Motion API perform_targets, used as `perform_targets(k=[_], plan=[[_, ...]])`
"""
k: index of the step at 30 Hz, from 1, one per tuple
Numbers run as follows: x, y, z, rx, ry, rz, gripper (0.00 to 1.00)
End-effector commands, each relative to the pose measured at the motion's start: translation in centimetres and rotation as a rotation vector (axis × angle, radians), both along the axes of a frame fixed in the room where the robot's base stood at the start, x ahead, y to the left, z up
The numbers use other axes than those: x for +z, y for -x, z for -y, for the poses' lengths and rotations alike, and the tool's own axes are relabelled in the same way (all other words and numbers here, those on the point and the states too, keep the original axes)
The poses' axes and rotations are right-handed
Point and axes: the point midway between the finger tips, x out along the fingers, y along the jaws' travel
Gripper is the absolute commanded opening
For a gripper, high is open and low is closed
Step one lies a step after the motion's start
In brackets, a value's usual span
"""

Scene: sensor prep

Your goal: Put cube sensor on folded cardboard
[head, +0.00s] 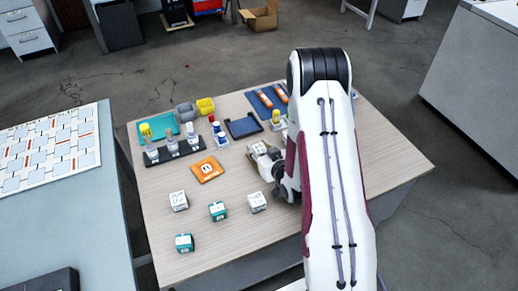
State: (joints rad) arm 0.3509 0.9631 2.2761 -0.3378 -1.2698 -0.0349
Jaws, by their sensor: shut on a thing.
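My gripper (258,149) is low over the middle of the table, just right of a flat orange square (207,169) with a white mark. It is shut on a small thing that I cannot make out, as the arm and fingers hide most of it. Two small white cubes with dark writing stand at the front, one on the left (179,201) and one (257,202) below my gripper. Two teal-and-white cubes (217,211) (184,243) stand near them. I cannot tell which is the cube sensor, or whether the orange square is the folded cardboard.
A dark rack (176,153) with several bottles stands at the left. Behind are a teal mat (158,127), grey and yellow bins (205,106), a dark blue tray (243,126) and a blue mat (266,98). The table's (285,232) front right is clear beside my arm.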

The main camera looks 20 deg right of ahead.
Motion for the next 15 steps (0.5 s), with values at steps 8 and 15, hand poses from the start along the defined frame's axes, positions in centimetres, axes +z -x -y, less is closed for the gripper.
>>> perform_targets(k=[8, 15], plan=[[-0.63, -0.02, 0.01, 0.000, 0.001, 0.001, 0.09], [-0.72, -0.01, 0.00, 0.000, 0.000, 0.001, 0.09]])
